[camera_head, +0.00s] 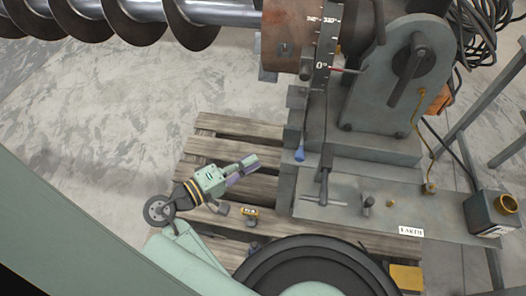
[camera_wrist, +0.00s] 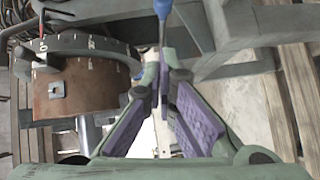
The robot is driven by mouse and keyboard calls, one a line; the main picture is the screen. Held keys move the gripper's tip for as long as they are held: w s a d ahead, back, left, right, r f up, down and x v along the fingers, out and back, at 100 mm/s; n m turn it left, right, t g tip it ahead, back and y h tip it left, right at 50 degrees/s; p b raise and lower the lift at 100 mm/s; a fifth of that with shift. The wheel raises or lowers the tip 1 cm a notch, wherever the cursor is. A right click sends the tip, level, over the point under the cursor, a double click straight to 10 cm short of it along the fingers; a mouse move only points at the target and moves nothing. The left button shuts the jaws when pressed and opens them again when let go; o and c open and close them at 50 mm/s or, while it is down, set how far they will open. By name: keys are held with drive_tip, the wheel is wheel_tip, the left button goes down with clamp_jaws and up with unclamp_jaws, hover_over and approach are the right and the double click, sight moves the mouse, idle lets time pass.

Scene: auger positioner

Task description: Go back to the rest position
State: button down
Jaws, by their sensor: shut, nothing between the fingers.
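My gripper (camera_head: 250,168) is a green unit with purple finger pads, held above the wooden pallet and pointing right toward the machine. It is shut and empty. In the wrist view my gripper's fingers (camera_wrist: 165,72) converge toward their tips, with nothing held. A blue-handled lever (camera_head: 299,154) hangs on the machine just right of the fingertips, apart from them in the head view. The blue handle also shows beyond the tips in the wrist view (camera_wrist: 162,9).
The positioner (camera_head: 385,85) has a scale plate (camera_head: 325,50), a black-handled lever (camera_head: 326,160) and a crank (camera_head: 407,70). A large auger (camera_head: 130,15) runs across the top left. The pallet (camera_head: 225,127) lies below my arm. Open floor (camera_head: 100,110) is at left.

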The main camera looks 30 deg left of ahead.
drive_tip(key=shift+v, duration=1.85)
